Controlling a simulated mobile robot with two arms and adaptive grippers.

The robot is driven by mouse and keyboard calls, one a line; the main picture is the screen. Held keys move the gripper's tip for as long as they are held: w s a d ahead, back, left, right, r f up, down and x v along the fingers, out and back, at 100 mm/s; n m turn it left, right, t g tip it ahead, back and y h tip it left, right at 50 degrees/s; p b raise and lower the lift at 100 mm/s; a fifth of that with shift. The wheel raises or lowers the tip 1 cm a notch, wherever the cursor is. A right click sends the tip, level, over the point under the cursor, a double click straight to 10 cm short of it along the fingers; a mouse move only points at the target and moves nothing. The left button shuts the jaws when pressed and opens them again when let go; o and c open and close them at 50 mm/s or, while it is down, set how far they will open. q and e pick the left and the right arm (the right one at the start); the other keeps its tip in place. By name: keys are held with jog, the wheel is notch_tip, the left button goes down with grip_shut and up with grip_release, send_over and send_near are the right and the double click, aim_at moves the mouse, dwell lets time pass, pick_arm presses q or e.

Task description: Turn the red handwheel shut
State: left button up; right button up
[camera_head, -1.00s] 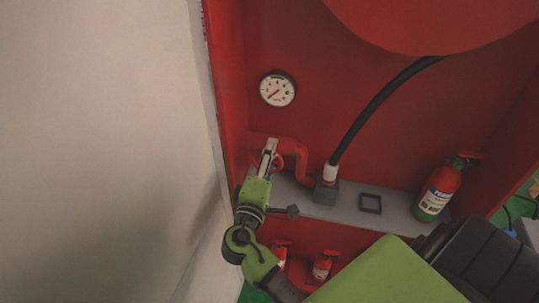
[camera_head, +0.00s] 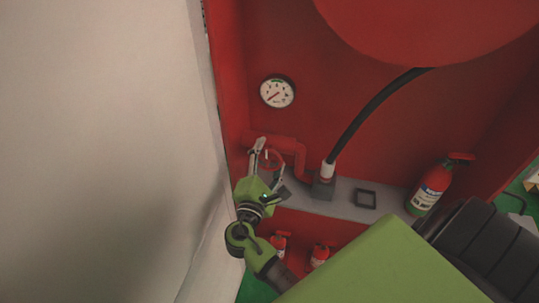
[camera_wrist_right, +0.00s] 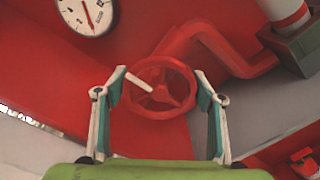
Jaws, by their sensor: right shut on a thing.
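The red handwheel (camera_wrist_right: 161,88) sits on the red pipe, in the middle of the right wrist view. It has spokes, and a white bar lies across its upper left part. In the head view the handwheel (camera_head: 272,160) is small and partly covered by my gripper. My right gripper (camera_head: 267,157) is at the handwheel. In the right wrist view the fingers of this gripper (camera_wrist_right: 161,78) stand on the left and right of the rim, shut on it. My left gripper is not in view.
A round gauge (camera_head: 277,92) is on the red back wall above. A black hose (camera_head: 370,115) runs up from a white-collared fitting. A fire extinguisher (camera_head: 432,188) and a dark square frame (camera_head: 365,199) are on the grey shelf (camera_head: 335,207). A pale wall (camera_head: 110,150) is close at left.

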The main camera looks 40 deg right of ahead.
dwell(0.5)
jog(key=o, duration=1.1)
jog(key=v, duration=1.2)
